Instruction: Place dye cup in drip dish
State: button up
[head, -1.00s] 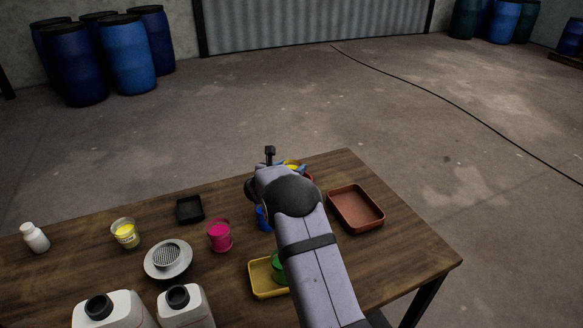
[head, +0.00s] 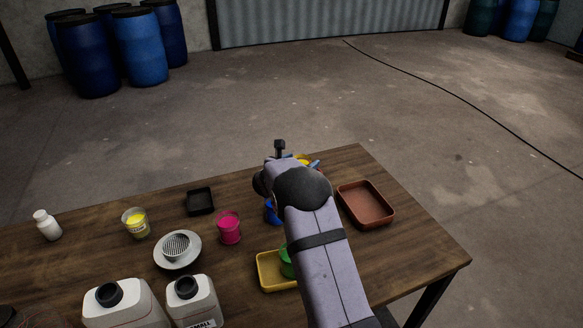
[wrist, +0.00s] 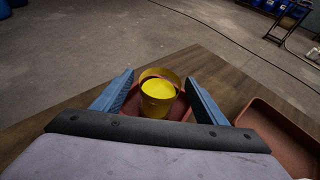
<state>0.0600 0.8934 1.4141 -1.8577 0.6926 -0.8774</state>
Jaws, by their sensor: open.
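A yellow cup (wrist: 158,104) filled with bright yellow dye stands upright in the wrist view, its rim also showing in the head view (head: 303,158). It is inside the outline of a small reddish dish (wrist: 181,112); I cannot tell whether its base touches the dish floor. My gripper (wrist: 160,77) is open, with one blue finger on each side of the cup and gaps between. In the head view my arm hides most of the cup and the dish.
A larger terracotta tray (head: 378,220) lies right of my arm. Pink (head: 229,229) and blue (head: 271,212) cups, a green cup (head: 286,262) in a yellow tray (head: 268,276), a black dish (head: 199,208) and a strainer (head: 176,246) stand left. White jugs (head: 122,306) are in front.

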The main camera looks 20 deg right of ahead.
jog(key=b+v, duration=0.1)
jog(key=v, duration=1)
jog(key=shift+s, duration=0.15)
jog(key=s+d+r+m+g+h+p, duration=0.1)
jog(key=s+d+r+m+g+p, duration=0.25)
jog(key=s+r+m, duration=0.5)
jog(key=s+a+f+m+g+y+p, duration=0.1)
jog(key=s+a+m+g+y+p, duration=0.1)
jog(key=s, duration=0.7)
jog(key=s+a+f+m+g+y+p, duration=0.1)
jog(key=s+a+m+g+y+p, duration=0.1)
jog(key=s+a+m+y+p, duration=0.3)
jog(key=s+a+f+m+g+y+p, duration=0.1)
jog(key=s+a+m+g+y+p, duration=0.1)
jog(key=s+a+m, duration=0.6)
jog(key=s+m+y+p, duration=0.1)
jog(key=s+m+p, duration=0.1)
jog(key=s, duration=0.4)
jog(key=shift+s+a+m+p, duration=0.3)
jog(key=shift+a+m+p, duration=0.1)
jog(key=shift+m, duration=0.35)
